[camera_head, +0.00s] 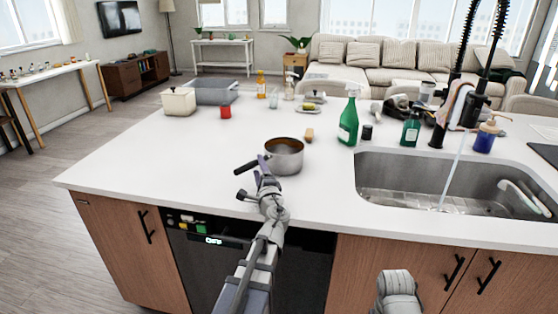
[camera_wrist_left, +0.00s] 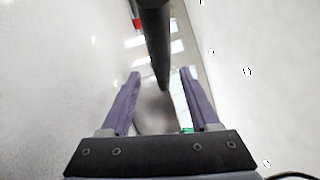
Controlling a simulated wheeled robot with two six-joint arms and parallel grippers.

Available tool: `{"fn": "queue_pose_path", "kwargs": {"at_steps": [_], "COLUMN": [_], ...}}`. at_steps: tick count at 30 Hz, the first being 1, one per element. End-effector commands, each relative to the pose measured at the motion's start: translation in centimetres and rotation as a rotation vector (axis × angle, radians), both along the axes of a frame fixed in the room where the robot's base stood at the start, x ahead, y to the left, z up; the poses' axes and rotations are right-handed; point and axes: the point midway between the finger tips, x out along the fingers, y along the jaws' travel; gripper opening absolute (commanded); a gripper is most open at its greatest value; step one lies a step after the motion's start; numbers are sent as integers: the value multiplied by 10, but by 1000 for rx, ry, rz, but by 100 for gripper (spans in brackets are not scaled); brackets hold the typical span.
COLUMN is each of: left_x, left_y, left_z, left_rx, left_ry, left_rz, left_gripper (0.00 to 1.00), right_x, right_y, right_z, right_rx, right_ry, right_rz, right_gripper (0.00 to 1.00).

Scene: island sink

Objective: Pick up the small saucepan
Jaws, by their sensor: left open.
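The small saucepan (camera_head: 284,160) is a steel pot with a brown inside, standing upright on the white island counter left of the sink. Its dark handle (camera_head: 245,167) points left. My left gripper (camera_head: 263,166) is at the handle, just left of the pot. In the left wrist view, the two purple fingers (camera_wrist_left: 160,73) are apart, with the dark handle (camera_wrist_left: 155,40) running between them in the picture. The blurred pot body shows behind, low between the fingers. I cannot tell whether either finger touches the handle. My right gripper is not in view.
Water runs from the black faucet (camera_head: 460,110) into the steel sink (camera_head: 405,178).

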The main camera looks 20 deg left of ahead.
Motion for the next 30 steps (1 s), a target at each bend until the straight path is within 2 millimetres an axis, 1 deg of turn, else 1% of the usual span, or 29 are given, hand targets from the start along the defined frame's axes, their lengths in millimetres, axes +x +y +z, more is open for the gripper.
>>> {"fn": "queue_pose_path", "kwargs": {"at_steps": [1,2,7,10,19,21,27,30], "left_x": [7,9,11,16,49,51,50,50], "left_y": [5,7,8,12,37,40,40,40], "left_z": [1,1,1,3,8,8,8,8], "left_rx": [0,0,-1,-1,-2,-2,-2,-2], "left_ry": [0,0,-1,0,-1,-1,-1,-1], "left_rz": [2,1,0,0,1,0,0,0], "left_gripper": [62,62,62,62,62,62,62,51], "right_x": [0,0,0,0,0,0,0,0], "right_y": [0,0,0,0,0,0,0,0], "right_z": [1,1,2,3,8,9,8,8], "right_rx": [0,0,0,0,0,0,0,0], "right_ry": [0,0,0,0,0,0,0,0], "right_rz": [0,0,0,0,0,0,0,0], "right_gripper": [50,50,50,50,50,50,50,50]}}
